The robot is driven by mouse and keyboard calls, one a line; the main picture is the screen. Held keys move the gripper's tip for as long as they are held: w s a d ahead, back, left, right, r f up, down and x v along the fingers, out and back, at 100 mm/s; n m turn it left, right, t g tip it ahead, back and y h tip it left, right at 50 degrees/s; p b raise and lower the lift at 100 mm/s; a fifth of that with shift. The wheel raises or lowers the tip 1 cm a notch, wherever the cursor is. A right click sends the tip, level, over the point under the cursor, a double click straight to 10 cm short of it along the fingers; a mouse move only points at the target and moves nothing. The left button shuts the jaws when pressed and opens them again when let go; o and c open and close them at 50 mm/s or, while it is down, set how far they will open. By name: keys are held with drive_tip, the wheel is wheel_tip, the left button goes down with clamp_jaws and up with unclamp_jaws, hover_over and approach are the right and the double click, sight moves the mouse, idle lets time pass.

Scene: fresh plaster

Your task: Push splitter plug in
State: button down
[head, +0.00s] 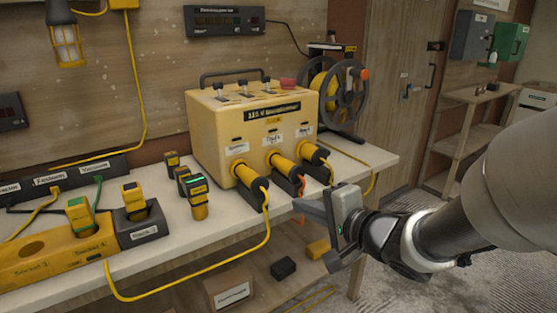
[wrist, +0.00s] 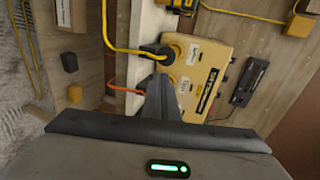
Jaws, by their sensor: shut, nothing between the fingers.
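A yellow power box (head: 230,115) stands on the bench with three yellow-and-black plugs in its front: left (head: 250,178), middle (head: 284,165) and right (head: 311,153). The left and right plugs have yellow cords, the middle one an orange cord. The labels above them are too small to read, so I cannot tell which is the splitter plug. My gripper (head: 300,205) is shut and empty, in front of the box near the middle and right plugs. In the wrist view my shut fingers (wrist: 158,82) point at the yellow box (wrist: 205,70) and hide part of its front; contact is unclear.
A yellow socket strip (head: 60,258) with chargers and a black socket block (head: 142,228) lie on the left of the bench. Several yellow-black devices (head: 198,195) stand beside the box. A cable reel (head: 340,90) is behind it. A yellow cord (head: 200,288) hangs over the bench edge.

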drive_tip(key=p, duration=0.5)
approach(261, 187)
drive_tip(key=x, duration=0.2)
drive_tip(key=b+x, duration=0.1)
drive_tip(key=x, duration=0.2)
drive_tip(key=shift+f, duration=0.4)
drive_tip(key=shift+w+a+r+b, duration=0.1)
drive_tip(key=shift+w+a+b, duration=0.2)
drive_tip(key=shift+w, duration=0.2)
drive_tip(key=shift+d, duration=0.1)
